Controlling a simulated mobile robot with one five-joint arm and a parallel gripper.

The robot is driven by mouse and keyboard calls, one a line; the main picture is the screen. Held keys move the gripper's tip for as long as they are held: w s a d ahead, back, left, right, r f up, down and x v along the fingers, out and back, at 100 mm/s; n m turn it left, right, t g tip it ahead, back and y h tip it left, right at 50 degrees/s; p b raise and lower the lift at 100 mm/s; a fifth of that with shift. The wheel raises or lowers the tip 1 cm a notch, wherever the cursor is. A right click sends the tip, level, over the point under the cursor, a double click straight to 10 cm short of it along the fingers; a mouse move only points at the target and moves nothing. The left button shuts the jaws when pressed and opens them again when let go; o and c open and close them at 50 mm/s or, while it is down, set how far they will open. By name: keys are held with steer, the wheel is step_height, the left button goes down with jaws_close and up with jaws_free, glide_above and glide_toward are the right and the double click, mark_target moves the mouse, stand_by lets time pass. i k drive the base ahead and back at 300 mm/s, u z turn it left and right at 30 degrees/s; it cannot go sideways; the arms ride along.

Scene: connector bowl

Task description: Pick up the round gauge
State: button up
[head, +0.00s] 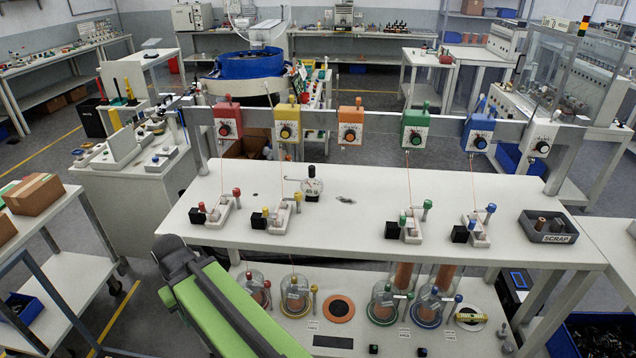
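The round gauge (312,186) stands on the white table, left of the middle. It is small, with a pale round face and a dark knob on top. Nothing covers it. My green and black arm links show at the lower left, in front of the table's left front corner and apart from the gauge. No gripper fingers can be made out in this view.
The white table (380,232) also holds several small clamp fixtures with coloured knobs and a dark SCRAP tray (548,232) at right. A rail (375,129) with coloured dial boxes runs above its back edge. Glass jars stand on the lower shelf.

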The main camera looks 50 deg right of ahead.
mark_target(311, 185)
steer(key=z, duration=0.85)
steer(key=k, duration=0.65)
steer(key=z, duration=0.4)
steer(key=i, duration=0.5)
steer(key=k, duration=0.55)
steer(key=u, duration=0.7)
steer(key=i, duration=1.7)
steer(key=u, duration=0.65)
